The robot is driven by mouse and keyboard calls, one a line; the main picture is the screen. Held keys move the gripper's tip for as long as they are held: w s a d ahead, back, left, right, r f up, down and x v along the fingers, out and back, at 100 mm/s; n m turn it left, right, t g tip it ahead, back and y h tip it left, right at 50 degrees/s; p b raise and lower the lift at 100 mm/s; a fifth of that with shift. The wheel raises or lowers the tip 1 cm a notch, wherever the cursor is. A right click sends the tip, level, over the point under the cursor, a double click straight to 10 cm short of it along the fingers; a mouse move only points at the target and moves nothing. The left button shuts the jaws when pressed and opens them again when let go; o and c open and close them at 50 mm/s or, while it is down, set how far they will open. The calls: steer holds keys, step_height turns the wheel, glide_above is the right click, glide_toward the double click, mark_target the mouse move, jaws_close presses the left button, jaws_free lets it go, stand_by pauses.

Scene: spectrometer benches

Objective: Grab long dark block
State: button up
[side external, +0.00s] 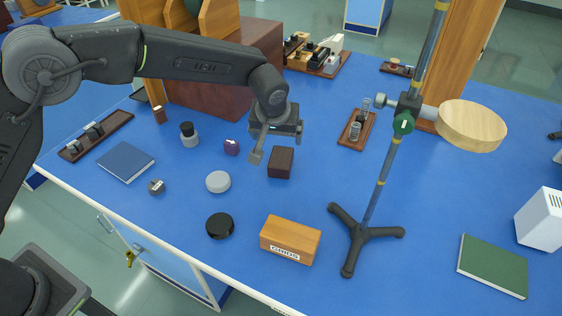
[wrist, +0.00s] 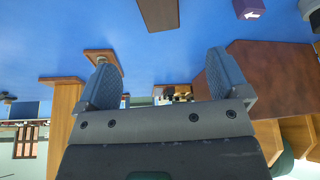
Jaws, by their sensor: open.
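The long dark block (side external: 281,162) is dark brown and stands on the blue bench top, near the middle of the side external view. In the wrist view the dark block (wrist: 158,13) shows at the top edge, partly cut off by the frame. My gripper (side external: 274,146) is open and appears to hang just above and beside the block, with nothing between its fingers. In the wrist view my gripper (wrist: 165,68) has its two fingers wide apart, and the block lies beyond their tips.
A purple block (side external: 231,147) and a white-grey disc (side external: 218,182) lie left of the block. A black disc (side external: 220,226) and wooden box (side external: 290,240) stand in front. A metal stand (side external: 365,232) rises to the right. A large brown case (side external: 215,100) stands behind.

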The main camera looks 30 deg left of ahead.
mark_target(281, 157)
steer(key=x, duration=1.4)
steer(key=shift+s+f, duration=0.15)
steer(key=c, duration=1)
